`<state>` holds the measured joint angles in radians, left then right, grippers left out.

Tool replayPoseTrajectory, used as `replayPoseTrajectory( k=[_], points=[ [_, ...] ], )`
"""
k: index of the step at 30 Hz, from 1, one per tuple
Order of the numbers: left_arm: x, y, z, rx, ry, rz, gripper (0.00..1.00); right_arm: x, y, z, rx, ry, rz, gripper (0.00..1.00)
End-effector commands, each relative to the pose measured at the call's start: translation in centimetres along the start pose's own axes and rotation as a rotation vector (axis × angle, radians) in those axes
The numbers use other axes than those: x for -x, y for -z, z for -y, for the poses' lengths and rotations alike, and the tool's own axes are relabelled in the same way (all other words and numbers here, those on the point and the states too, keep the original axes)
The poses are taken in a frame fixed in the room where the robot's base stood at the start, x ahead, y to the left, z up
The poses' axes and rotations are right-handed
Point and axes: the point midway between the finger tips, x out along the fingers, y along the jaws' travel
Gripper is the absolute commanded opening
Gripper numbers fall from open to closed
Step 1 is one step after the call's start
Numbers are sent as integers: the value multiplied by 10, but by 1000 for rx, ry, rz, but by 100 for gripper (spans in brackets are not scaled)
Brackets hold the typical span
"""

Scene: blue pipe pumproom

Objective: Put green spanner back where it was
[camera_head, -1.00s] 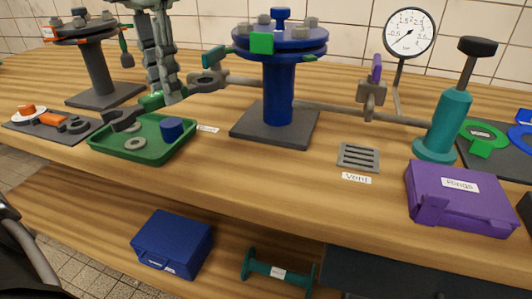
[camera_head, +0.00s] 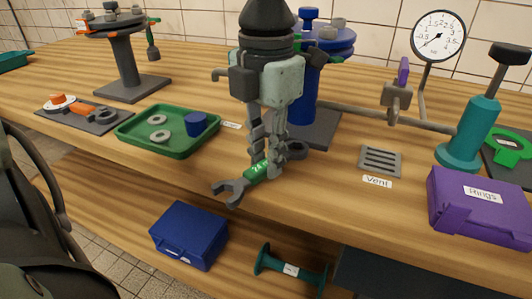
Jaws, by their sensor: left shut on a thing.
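The green spanner (camera_head: 257,172) has a green middle marked "24", a grey open jaw at its lower left and a grey ring at its upper right. My left gripper (camera_head: 268,160) points down and is shut on the spanner's middle. The spanner is in front of the blue flanged stand (camera_head: 303,90), with its open jaw over the bench's front edge. I cannot tell how high it is above the wood. The gripper hides part of the stand. My right gripper is not in view.
A green tray (camera_head: 128,136) with rings and a blue cup stands to the left. A vent (camera_head: 380,160) and a purple box labelled "Rings" (camera_head: 478,212) are to the right. A blue case (camera_head: 187,236) and a teal spool (camera_head: 290,270) are on the shelf below.

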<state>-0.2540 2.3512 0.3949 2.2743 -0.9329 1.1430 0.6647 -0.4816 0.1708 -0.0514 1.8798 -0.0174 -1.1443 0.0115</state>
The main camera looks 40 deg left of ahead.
Motion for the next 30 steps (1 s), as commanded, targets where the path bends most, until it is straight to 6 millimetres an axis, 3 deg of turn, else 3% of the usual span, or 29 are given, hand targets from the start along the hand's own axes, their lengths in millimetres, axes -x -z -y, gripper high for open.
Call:
replayPoseTrajectory(
  k=[15, 16, 20, 30],
  points=[
    [-6, 0, 0, -1, 0, 2, 0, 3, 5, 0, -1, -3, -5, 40],
    [-5, 0, 0, -1, 0, 1, 22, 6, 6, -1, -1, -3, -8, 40],
    [-5, 0, 0, -1, 0, 1, 38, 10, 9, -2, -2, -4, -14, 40],
    [-4, 0, 0, -1, 0, 1, 41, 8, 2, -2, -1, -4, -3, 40]
  ],
)
